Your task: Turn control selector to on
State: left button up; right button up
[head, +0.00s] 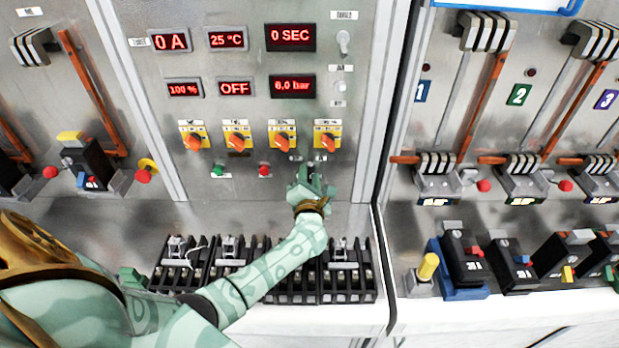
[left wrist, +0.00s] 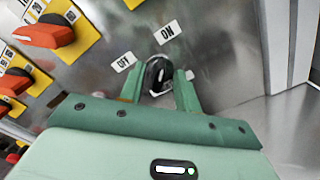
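The control selector (left wrist: 159,75) is a black knob with a pale line, on the grey metal panel in the left wrist view. An OFF label (left wrist: 124,62) is at its upper left and an ON label (left wrist: 167,32) above it. The line runs nearly upright in this view; I cannot tell its exact setting. My left gripper (left wrist: 159,90) has one green finger on each side of the knob, with gaps showing. In the head view my left gripper (head: 311,180) is at the panel's lower right and hides most of the selector. My right gripper is not in view.
Several orange rotary switches on yellow plates (head: 237,140) sit above and left of the selector. Green (head: 218,170) and red (head: 264,170) buttons are left of it. Red displays (head: 293,87) are above. Black terminal blocks (head: 345,280) stand on the ledge below.

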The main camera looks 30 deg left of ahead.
pick_arm(q)
jog(key=v, duration=1.6)
jog(key=shift+s, duration=0.25)
